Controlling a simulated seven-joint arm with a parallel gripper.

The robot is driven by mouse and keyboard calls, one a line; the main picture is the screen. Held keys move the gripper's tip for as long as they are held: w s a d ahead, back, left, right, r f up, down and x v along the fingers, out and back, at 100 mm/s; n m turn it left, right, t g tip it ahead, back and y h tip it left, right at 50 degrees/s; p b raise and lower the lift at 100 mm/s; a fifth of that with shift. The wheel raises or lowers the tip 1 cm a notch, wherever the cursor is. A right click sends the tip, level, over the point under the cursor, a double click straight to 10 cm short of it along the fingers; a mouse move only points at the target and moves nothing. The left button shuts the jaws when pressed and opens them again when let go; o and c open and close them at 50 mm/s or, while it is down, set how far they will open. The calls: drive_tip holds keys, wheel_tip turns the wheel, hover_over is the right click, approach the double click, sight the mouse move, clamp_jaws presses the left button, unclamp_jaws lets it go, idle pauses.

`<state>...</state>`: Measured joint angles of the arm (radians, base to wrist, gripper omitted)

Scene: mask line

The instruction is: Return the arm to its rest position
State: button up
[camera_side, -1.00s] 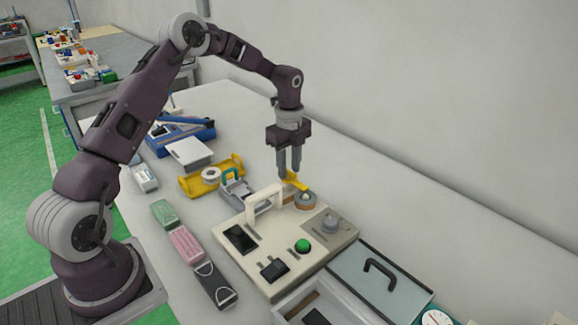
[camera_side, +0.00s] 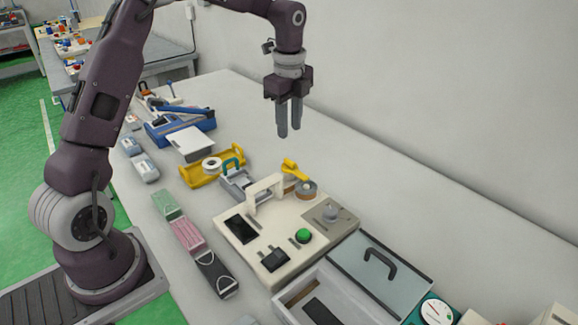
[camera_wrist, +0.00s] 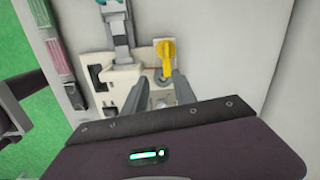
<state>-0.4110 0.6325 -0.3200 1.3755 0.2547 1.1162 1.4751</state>
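My gripper (camera_side: 289,131) hangs pointing down, well above the table, over the far side of the beige fixture (camera_side: 290,258). Its two fingers are apart with nothing between them; the gap also shows in the wrist view (camera_wrist: 158,95). A yellow lever (camera_side: 293,170) stands on a round knob (camera_side: 305,188) at the fixture's back edge, below and apart from the fingers. In the wrist view the yellow piece (camera_wrist: 166,52) lies just beyond the fingertips in the picture. My arm is bent, its upper part partly out of the side view.
The fixture carries a white arch (camera_side: 262,190) and a green button (camera_side: 303,236). A lidded box (camera_side: 380,270) stands at front right. A yellow tape holder (camera_side: 200,175) and blue tool (camera_side: 180,125) lie behind. A wall rises along the right; the air around the gripper is clear.

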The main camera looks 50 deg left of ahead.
drive_tip(key=s+d+r+n+t, duration=0.2)
drive_tip(key=s+d+r+n, duration=0.35)
drive_tip(key=s+r, duration=0.4)
drive_tip(key=s+d+n+t, duration=0.1)
drive_tip(key=s+d+n, duration=0.1)
drive_tip(key=s, duration=0.5)
drive_tip(key=s+d+n+t, duration=0.1)
drive_tip(key=s+d+n, duration=0.1)
drive_tip(key=s+n, duration=0.3)
drive_tip(key=s+d+n+t, duration=0.1)
drive_tip(key=s+n, duration=0.3)
drive_tip(key=s, duration=0.5)
drive_tip(key=shift+d+f+h, duration=0.15)
drive_tip(key=shift+d+h, duration=0.15)
drive_tip(key=shift+d, duration=0.1)
